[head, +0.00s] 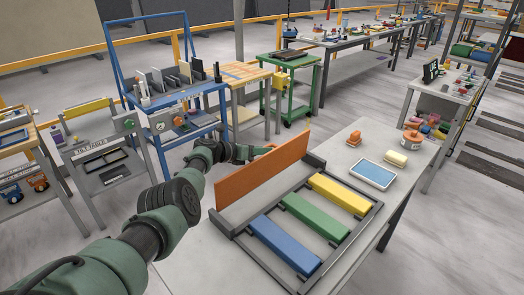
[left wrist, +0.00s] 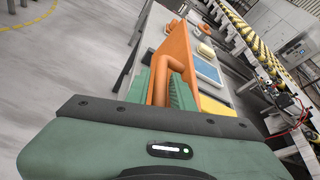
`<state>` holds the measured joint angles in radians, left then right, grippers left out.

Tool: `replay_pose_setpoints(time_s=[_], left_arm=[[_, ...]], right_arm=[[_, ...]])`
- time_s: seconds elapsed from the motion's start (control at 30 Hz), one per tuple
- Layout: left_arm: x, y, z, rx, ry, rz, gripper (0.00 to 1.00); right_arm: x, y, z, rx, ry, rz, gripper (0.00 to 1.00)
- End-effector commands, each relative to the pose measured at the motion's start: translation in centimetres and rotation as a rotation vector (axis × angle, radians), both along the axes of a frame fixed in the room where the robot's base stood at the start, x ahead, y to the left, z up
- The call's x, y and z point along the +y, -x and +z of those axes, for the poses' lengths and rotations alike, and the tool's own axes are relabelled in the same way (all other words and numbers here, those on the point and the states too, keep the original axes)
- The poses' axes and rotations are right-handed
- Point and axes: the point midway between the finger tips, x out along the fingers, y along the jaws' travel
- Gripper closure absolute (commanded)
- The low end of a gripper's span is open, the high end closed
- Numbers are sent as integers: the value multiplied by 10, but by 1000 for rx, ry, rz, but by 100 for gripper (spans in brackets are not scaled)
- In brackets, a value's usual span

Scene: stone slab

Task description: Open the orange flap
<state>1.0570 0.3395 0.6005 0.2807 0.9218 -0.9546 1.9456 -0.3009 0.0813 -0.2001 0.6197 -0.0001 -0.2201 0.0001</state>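The orange flap (head: 262,177) stands up on edge, tilted upright, at the far left side of a dark grey frame (head: 355,237) on the table. My left gripper (head: 262,151) is behind it, at its far face, partly hidden by the flap in the head view. In the left wrist view the orange flap (left wrist: 188,62) has an orange loop handle (left wrist: 161,82). The ridged green fingers of my left gripper (left wrist: 166,92) lie close on both sides of this handle and appear shut on it. My right gripper is in neither view.
Blue (head: 284,245), green (head: 312,221) and yellow (head: 340,194) flaps lie flat in the frame. A blue-topped tray (head: 372,174), a pale yellow block (head: 395,159) and orange items (head: 354,141) sit beyond it. A green cart (head: 290,88) stands behind the table.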

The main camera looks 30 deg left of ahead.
Motion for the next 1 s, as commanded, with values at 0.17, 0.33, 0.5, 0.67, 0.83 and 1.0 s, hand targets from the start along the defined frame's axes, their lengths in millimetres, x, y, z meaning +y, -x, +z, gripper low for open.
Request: replay_pose_setpoints(time_s=[0.17, 0.33, 0.5, 0.67, 0.83, 1.0], left_arm=[[0, 0, 2, -2, 1, 1, 77], [5, 8, 9, 0, 1, 1, 77], [15, 27, 17, 0, -1, 3, 77], [25, 46, 22, 0, -3, 1, 77], [32, 59, 25, -1, 0, 0, 77], [35, 64, 26, 0, 1, 0, 77]], right_arm=[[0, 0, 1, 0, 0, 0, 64], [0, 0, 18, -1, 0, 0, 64], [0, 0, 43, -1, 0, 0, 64], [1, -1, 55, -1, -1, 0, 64], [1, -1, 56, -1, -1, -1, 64], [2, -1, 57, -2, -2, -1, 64]])
